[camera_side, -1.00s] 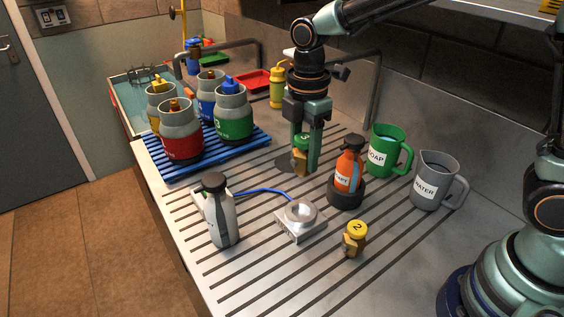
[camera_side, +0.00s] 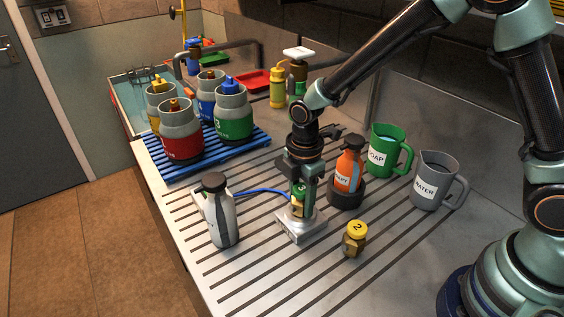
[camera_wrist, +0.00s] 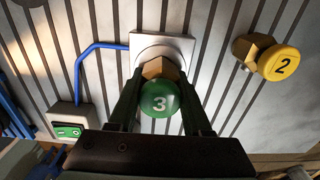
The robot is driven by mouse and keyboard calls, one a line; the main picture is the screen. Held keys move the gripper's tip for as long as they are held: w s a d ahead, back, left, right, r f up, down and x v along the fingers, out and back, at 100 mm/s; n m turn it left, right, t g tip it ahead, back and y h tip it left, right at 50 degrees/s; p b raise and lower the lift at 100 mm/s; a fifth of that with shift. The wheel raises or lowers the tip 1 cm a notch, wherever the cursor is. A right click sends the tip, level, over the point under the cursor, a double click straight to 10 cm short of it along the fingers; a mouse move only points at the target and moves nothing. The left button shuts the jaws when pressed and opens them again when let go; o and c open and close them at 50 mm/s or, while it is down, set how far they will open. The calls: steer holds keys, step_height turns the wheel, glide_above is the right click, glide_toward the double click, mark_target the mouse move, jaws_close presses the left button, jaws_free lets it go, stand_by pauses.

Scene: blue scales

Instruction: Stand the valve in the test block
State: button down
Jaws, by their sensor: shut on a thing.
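A brass valve with a green cap marked 3 (camera_wrist: 160,98) is held between the two fingers of my gripper (camera_wrist: 160,105). The same valve shows in the side view (camera_side: 298,207), partly hidden by the fingers. The silver test block (camera_side: 303,232) lies flat on the grooved worktop. In the wrist view, the valve's brass hex part overlaps the pale square block (camera_wrist: 187,47) and its round seat. The valve looks upright, over the block's seat. I cannot tell whether its lower end is inside the seat. My gripper (camera_side: 299,200) is shut on the valve.
A yellow-capped valve marked 2 (camera_side: 354,240) stands right of the block. An orange bottle (camera_side: 347,172) in a dark ring is close behind. A white bottle (camera_side: 221,220) stands left. A blue cable (camera_side: 262,190) runs from the block. Green (camera_side: 388,155) and grey jugs (camera_side: 432,185) stand right.

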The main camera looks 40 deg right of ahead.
steer(key=shift+c, duration=1.7)
jaws_free()
steer(key=shift+f, duration=0.1)
step_height(320, 180, up, 12)
steer(key=shift+r, duration=0.1)
steer(key=s+d+r+m+t, duration=0.2)
steer(key=s+d+r+m, duration=0.2)
steer(key=m, duration=0.5)
steer(key=s+d+r+m+t, duration=0.3)
steer(key=s+d+r+m, duration=0.1)
steer(key=d+m, duration=0.5)
steer(key=shift+s+r+t, duration=0.2)
steer(key=shift+s+t, duration=0.1)
steer(key=shift+s, duration=0.45)
